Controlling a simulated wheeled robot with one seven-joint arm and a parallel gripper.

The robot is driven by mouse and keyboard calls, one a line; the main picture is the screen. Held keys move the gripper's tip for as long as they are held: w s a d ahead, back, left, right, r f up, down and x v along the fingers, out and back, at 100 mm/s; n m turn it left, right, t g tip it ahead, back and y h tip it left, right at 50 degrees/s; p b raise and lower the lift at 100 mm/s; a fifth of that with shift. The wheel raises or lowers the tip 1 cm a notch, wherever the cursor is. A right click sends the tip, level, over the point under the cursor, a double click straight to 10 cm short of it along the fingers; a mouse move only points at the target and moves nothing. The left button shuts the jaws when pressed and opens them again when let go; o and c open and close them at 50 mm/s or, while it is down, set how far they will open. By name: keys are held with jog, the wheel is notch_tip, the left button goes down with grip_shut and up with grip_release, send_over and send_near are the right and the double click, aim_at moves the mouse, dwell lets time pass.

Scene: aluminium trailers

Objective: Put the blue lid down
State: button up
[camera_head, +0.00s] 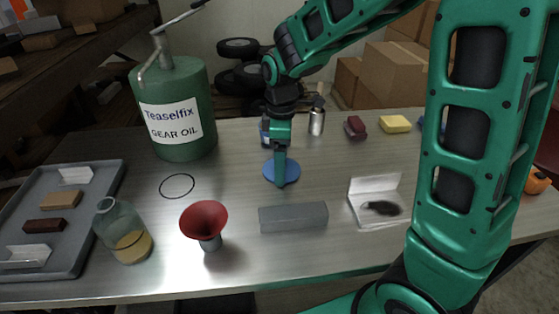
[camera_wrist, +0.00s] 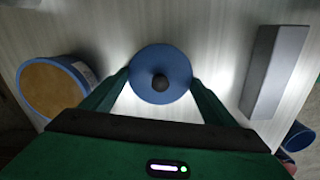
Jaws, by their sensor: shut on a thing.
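The blue lid (camera_head: 272,168) is a flat round disc below my gripper (camera_head: 281,183) near the middle of the metal table. In the wrist view the lid (camera_wrist: 146,86) lies between my two fingertips (camera_wrist: 161,82), with a dark round knob at its centre. My fingers are shut on it. It is level and at or very close to the tabletop; I cannot tell whether it touches. A round tin (camera_wrist: 50,87) with a blue rim and a tan top stands beside it, mostly hidden behind my gripper in the head view.
A grey block (camera_head: 293,217) lies in front of the lid. A red funnel (camera_head: 204,219), a flask (camera_head: 123,235) and a black ring (camera_head: 177,186) are to the left. A green oil can (camera_head: 177,105) stands behind left.

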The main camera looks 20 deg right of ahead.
jog(key=shift+f, duration=0.1)
jog(key=o, duration=1)
notch_tip(320, 180, up, 12)
jog(key=s+d+f+m, duration=0.1)
jog(key=s+d+m, duration=0.85)
jog(key=d, duration=0.35)
jog(key=s+d+f+m, duration=0.1)
jog(key=s+d+m, duration=0.1)
jog(key=s, duration=0.3)
jog(key=s+d+f+m, duration=0.2)
jog(key=s+d+m, duration=0.1)
jog(key=s+m, duration=0.2)
jog(key=s+d+f+m, duration=0.2)
jog(key=s+m, duration=0.1)
jog(key=s, duration=0.3)
jog(key=shift+s+d+m, duration=0.2)
jog(key=shift+d+m, duration=0.05)
